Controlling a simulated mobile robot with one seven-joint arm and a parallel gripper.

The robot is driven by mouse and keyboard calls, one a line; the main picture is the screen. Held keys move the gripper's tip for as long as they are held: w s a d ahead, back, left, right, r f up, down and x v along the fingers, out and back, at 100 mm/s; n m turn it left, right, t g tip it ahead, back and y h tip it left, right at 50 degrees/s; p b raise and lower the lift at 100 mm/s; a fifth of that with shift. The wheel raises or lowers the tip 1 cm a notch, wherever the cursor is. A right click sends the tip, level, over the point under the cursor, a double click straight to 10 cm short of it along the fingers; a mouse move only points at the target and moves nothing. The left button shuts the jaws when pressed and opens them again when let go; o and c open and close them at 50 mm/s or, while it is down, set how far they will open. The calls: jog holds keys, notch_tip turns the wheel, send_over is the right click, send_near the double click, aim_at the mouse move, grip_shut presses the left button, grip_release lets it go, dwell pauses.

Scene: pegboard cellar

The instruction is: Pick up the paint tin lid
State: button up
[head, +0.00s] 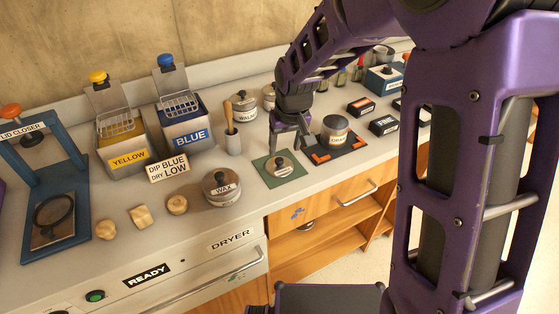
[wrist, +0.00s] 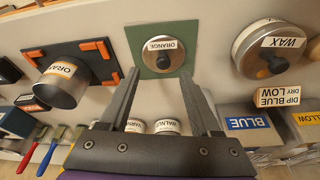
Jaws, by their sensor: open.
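The paint tin lid (head: 281,165) is a small round lid with a dark knob and a label. It lies on a green square mat (head: 266,181) on the bench. In the wrist view the lid (wrist: 163,47) reads ORANGE, and it lies just beyond the fingertips, roughly centred between them. My gripper (head: 289,143) is open and empty, pointing down above and just behind the mat; its two fingers also show in the wrist view (wrist: 160,76). An open paint tin (head: 335,130) stands to the right on a black board with orange corners (head: 352,146).
A WAX tin (head: 221,188) stands left of the mat. Blue (head: 187,130) and yellow (head: 128,150) dip tanks are further left. The bench front edge is just before the mat.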

aim_at(280, 160)
jog(key=shift+w+a+x, duration=0.1)
jog(key=shift+a+x, duration=0.05)
jog(key=shift+x, duration=1)
jog(key=shift+w+a+x, duration=0.1)
jog(key=shift+a+x, duration=0.05)
jog(key=shift+x, duration=0.95)
jog(key=shift+w+a+x, duration=0.1)
jog(key=shift+a+x, duration=0.05)
jog(key=shift+x, duration=1)
jog(key=shift+r, duration=0.2)
grip_shut()
